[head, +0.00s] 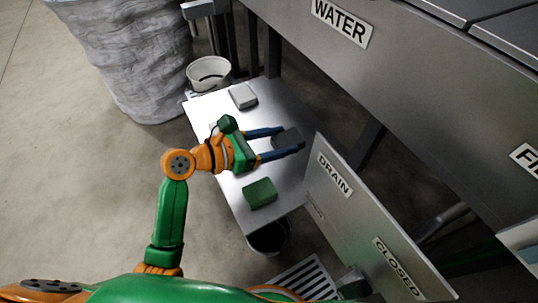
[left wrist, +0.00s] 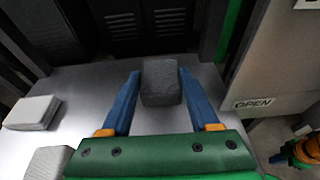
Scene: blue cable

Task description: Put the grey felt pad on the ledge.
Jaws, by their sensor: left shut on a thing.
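A dark grey pad (head: 288,137) is between the blue fingers of my left gripper (head: 284,140), over the far right part of the metal shelf (head: 215,105). In the left wrist view the pad (left wrist: 161,80) has a rough, felt-like surface and sits between the fingertips (left wrist: 160,88). My left gripper is shut on it. I cannot tell whether its underside touches the shelf. Which surface is the ledge is not clear from the frames.
A light grey block (head: 242,96) and a green pad (head: 260,193) lie on the shelf. Another pale block (left wrist: 50,162) is partly hidden by my gripper. A white pot (head: 209,73) stands behind.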

